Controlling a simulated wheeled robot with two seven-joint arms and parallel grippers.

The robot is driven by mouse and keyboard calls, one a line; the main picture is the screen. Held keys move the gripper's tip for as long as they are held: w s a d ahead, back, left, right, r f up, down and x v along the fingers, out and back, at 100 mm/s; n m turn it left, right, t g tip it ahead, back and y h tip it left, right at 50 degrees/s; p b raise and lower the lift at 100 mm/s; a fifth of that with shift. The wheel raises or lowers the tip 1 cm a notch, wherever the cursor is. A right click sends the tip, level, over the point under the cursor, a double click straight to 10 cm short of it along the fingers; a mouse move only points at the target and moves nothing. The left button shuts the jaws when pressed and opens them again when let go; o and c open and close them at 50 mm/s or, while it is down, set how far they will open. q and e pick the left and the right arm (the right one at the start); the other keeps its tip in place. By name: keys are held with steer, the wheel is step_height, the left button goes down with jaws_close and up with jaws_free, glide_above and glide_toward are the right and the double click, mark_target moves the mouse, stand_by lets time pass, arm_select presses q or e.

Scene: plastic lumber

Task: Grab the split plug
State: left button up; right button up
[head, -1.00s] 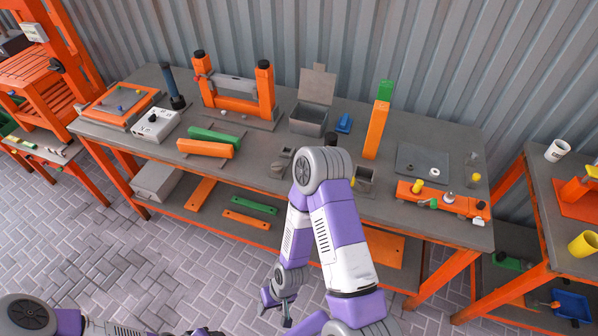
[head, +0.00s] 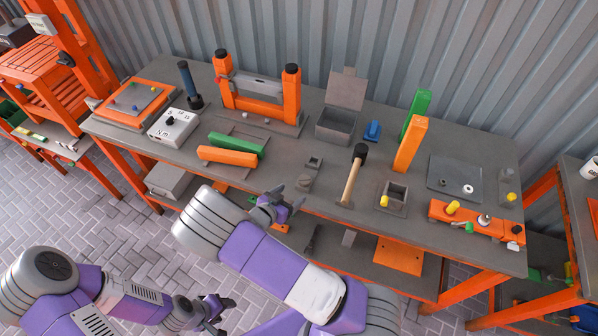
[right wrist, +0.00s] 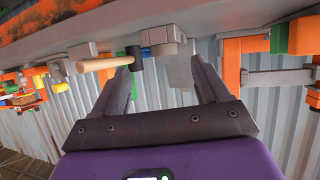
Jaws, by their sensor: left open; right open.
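I cannot tell for sure which small part is the split plug. A yellow plug (head: 384,201) is at the front of a small grey open box on the bench. Another yellow plug (head: 453,207) sits on the orange bar (head: 438,211) at the right, beside a grey knob and a green piece. My right gripper (head: 291,203) is open and empty by the bench's front edge, left of the hammer. Its open fingers show in the right wrist view (right wrist: 162,72) with nothing between them. My left gripper (head: 219,306) is open, low in front of the bench.
A hammer (head: 355,175) with a wooden handle lies between my right gripper and the small grey box; it also shows in the right wrist view (right wrist: 103,64). An upright orange block (head: 410,145) stands behind. Orange and green bars (head: 226,156) lie at left.

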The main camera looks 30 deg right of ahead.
mark_target(304, 180)
steer(key=shift+m+h, duration=0.4)
steer(key=x, duration=0.4)
steer(key=w+r+x, duration=0.1)
steer(key=x, duration=0.2)
steer(key=c, duration=1.1)
